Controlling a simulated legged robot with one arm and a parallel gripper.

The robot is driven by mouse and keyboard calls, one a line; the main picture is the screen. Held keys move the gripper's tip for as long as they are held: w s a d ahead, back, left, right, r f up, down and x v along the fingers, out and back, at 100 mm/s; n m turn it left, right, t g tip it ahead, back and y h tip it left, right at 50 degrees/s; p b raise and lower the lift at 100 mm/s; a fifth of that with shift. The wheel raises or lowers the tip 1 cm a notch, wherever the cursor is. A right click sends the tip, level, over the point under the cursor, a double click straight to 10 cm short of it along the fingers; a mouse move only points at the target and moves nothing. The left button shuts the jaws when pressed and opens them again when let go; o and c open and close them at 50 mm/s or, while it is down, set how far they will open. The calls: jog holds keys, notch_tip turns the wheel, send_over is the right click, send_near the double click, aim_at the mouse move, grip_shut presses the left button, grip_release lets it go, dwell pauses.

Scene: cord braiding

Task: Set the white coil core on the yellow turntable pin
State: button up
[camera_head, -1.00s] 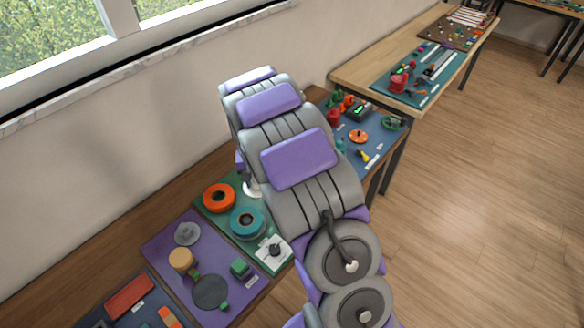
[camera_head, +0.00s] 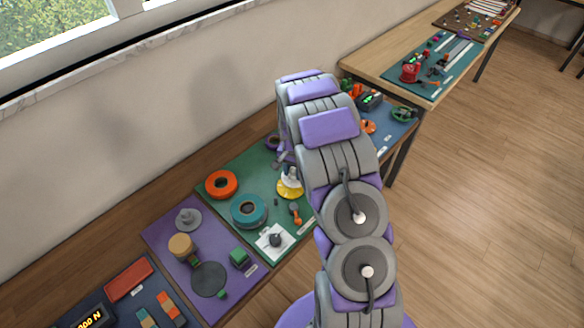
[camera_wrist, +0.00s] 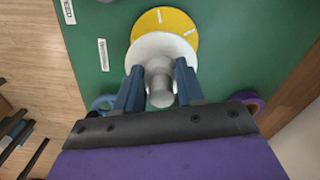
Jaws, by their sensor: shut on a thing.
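The white coil core (camera_wrist: 146,46) has a wide round flange and a grey-white stem. My gripper (camera_wrist: 160,84) is shut on the stem, with a blue finger on each side. The yellow turntable (camera_wrist: 176,18) is a flat disc with white marks, partly covered by the core's flange. In the head view the core (camera_head: 291,175) appears above the yellow turntable (camera_head: 289,193), close to it. The turntable pin is hidden, and I cannot tell whether the core touches it. My fingers are mostly hidden by my arm in the head view.
The green mat (camera_head: 240,166) also holds an orange ring (camera_head: 221,184), a teal ring (camera_head: 249,210) and a white plate with a dark knob (camera_head: 275,240). A small orange-handled item (camera_head: 296,212) lies in front of the turntable. A purple ring (camera_wrist: 248,101) is near my gripper.

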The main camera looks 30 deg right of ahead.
jog(key=shift+a+f, duration=0.2)
jog(key=shift+a+r, duration=0.1)
jog(key=shift+a, duration=0.9)
jog(key=shift+d, duration=1.3)
jog(key=shift+a, duration=0.75)
jog(key=shift+d, duration=0.1)
jog(key=shift+a+r+p, duration=0.1)
jog(key=shift+a+p, duration=0.3)
jog(key=shift+a, duration=0.05)
jog(key=shift+d, duration=0.2)
jog(key=shift+a+f, duration=0.15)
jog(key=shift+f, duration=0.05)
